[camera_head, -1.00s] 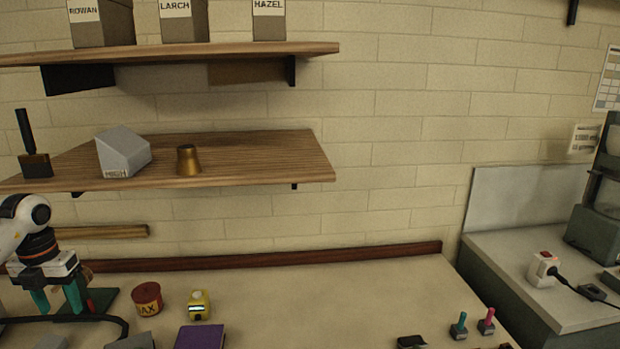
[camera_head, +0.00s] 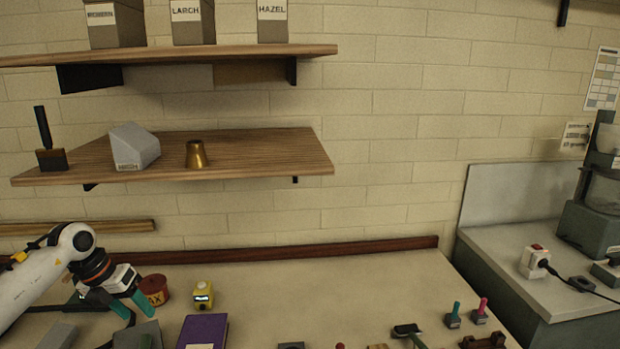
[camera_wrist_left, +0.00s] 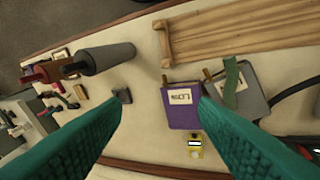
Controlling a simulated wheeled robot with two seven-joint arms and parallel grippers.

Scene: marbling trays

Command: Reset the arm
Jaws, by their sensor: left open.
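My left gripper (camera_head: 139,314) has teal fingers and hangs low over the left of the bench, beside the red wax tin (camera_head: 154,290). The book also shows in the head view (camera_head: 203,331). My right gripper is not in view.
A yellow device (camera_head: 203,295) stands right of the tin. A shelf (camera_head: 250,160) hangs above. The bench middle (camera_head: 330,290) is fairly clear. A grey roller (camera_wrist_left: 108,58) shows in the wrist view.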

